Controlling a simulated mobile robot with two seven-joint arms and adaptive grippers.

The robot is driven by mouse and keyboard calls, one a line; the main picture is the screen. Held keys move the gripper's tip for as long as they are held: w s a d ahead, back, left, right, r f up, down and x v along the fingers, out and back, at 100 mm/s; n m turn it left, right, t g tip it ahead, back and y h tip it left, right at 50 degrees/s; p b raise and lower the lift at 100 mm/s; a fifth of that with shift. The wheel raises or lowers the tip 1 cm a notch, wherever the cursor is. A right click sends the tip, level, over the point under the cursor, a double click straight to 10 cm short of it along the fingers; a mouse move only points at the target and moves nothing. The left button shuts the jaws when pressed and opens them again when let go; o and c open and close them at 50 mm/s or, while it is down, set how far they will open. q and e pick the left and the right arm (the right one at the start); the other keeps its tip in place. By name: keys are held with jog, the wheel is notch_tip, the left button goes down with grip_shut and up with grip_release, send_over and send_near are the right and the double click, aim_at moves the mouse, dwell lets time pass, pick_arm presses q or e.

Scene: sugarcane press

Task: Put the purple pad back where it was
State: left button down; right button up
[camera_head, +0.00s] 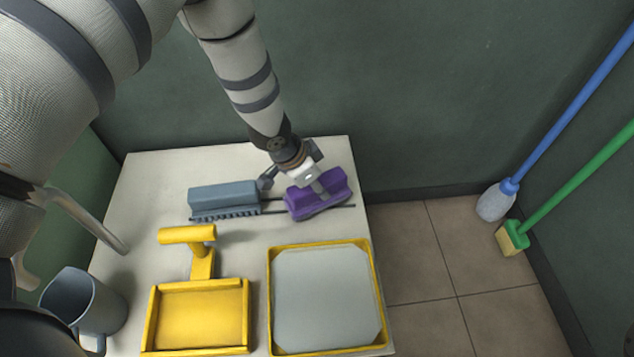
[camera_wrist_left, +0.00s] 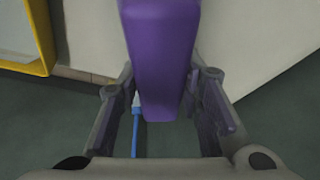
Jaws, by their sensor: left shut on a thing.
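The purple pad (camera_head: 318,196) is at the back right of the white table, at the right end of a dark rack beside the blue-grey brush. It is tilted a little in the head view. My left gripper (camera_head: 305,180) comes down on it from above and is shut on it. In the left wrist view the purple pad (camera_wrist_left: 160,60) lies between the two fingers (camera_wrist_left: 165,105). I cannot tell whether the pad touches the rack. My right gripper is not in view.
A blue-grey brush (camera_head: 223,198) sits on the rack (camera_head: 272,212). A yellow dustpan-like tool (camera_head: 198,315), a yellow-rimmed tray (camera_head: 377,290) and a grey mug (camera_head: 88,302) stand nearer. A blue-handled mop (camera_head: 497,200) and green-handled broom (camera_head: 513,238) lean at the right wall.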

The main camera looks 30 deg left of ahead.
pick_arm(q)
jog(key=shift+f, duration=0.35)
jog(key=c, duration=1.1)
grip_release()
jog(key=p+v, duration=0.3)
jog(key=v, duration=0.9)
jog(key=shift+w+d, duration=0.1)
jog(key=shift+w, duration=0.1)
jog(key=shift+s+r, duration=0.3)
jog(key=shift+r, duration=0.1)
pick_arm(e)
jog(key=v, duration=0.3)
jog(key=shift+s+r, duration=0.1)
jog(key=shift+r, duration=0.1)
